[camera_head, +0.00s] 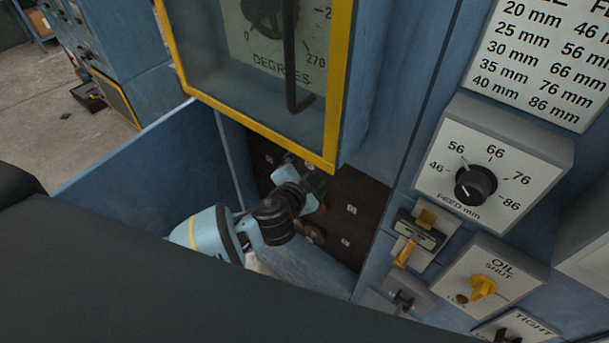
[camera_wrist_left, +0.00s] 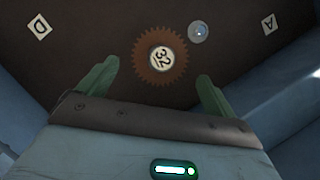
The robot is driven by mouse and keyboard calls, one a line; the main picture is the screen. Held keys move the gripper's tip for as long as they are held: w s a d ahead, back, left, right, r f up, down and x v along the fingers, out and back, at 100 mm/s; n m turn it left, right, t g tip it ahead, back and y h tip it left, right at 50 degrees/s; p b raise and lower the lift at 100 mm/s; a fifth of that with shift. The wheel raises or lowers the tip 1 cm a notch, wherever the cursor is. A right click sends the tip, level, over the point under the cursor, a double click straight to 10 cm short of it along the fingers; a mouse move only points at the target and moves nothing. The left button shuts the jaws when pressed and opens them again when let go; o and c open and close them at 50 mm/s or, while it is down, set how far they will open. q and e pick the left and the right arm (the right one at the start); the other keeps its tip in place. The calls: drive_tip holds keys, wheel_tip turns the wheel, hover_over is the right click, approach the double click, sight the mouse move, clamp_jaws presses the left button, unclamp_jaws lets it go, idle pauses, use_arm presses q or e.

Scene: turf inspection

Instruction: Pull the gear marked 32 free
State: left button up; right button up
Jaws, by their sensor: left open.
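The gear marked 32 (camera_wrist_left: 147,72) is a brown toothed wheel with a pale numbered hub. It sits against a dark brown panel (camera_wrist_left: 90,40) in the left wrist view. My left gripper (camera_wrist_left: 157,92) is open, with one green finger on each side of the gear's lower part and a visible gap to it. In the head view my left gripper (camera_head: 318,182) reaches into the open recess under the yellow-edged housing. The gear cannot be made out there. My right gripper is not in view.
A round pale stud (camera_wrist_left: 198,32) is beside the gear, between plates marked D (camera_wrist_left: 39,27) and A (camera_wrist_left: 269,24). The yellow-edged housing (camera_head: 255,115) overhangs the recess. An open blue door (camera_head: 150,170) stands left; a feed dial (camera_head: 475,184) and oil switch (camera_head: 483,288) are right.

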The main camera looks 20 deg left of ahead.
sight(313, 164)
use_arm(q)
drive_tip(key=shift+x, duration=1.7)
drive_tip(key=c, duration=1.1)
